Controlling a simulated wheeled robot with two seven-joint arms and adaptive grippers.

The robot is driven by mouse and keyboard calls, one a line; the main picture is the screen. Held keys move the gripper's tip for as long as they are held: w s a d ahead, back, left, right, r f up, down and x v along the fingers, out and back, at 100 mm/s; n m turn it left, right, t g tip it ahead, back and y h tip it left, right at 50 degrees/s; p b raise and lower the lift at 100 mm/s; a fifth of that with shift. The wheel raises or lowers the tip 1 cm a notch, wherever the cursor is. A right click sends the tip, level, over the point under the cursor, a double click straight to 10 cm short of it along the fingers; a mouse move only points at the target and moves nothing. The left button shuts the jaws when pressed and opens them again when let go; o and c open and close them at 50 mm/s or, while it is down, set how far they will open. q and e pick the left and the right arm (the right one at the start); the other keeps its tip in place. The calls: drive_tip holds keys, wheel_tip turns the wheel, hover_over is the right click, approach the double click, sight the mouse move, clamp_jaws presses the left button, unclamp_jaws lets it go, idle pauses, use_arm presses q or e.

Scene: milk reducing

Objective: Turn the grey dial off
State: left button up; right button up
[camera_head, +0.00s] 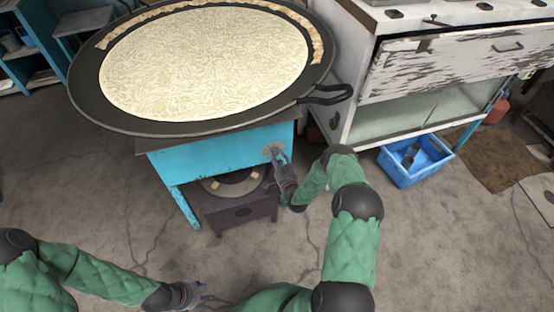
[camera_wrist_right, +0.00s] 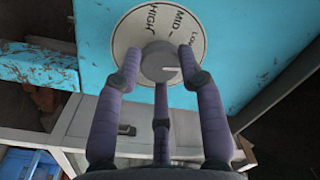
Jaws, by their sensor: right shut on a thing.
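The grey dial (camera_wrist_right: 158,58) sits on a round white plate (camera_wrist_right: 135,35) marked HIGH, MID and LOW, on the blue stand. Its short white line points to the right in the right wrist view, below the LOW mark. My right gripper (camera_wrist_right: 160,65) is shut on the dial, its dark purple fingers around the rim. In the head view my right gripper (camera_head: 277,156) is at the stand's front right corner and covers most of the dial. My left gripper (camera_head: 204,292) is low at the bottom, away from the stand; its finger opening is unclear.
A wide black pan (camera_head: 88,85) with pale, textured contents rests on the blue stand (camera_head: 215,152). Its handle (camera_head: 330,95) juts out above my right arm. A worn white cabinet (camera_head: 430,70) and a blue bin (camera_head: 408,178) are at the right. Floor between my arms is clear.

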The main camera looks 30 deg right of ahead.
drive_tip(key=shift+a+f+m+b, duration=0.25)
drive_tip(key=shift+m+b, duration=0.15)
drive_tip(key=shift+m, duration=0.7)
drive_tip(key=o, duration=1.1)
drive_tip(key=shift+o, duration=0.2)
drive_tip(key=shift+r, duration=0.1)
drive_tip(key=shift+d, duration=0.1)
drive_tip(key=s+a, duration=0.2)
drive_tip(key=s, duration=0.9)
drive_tip(key=shift+s+f, duration=0.25)
drive_tip(key=shift+s, duration=0.15)
drive_tip(key=shift+a, duration=0.1)
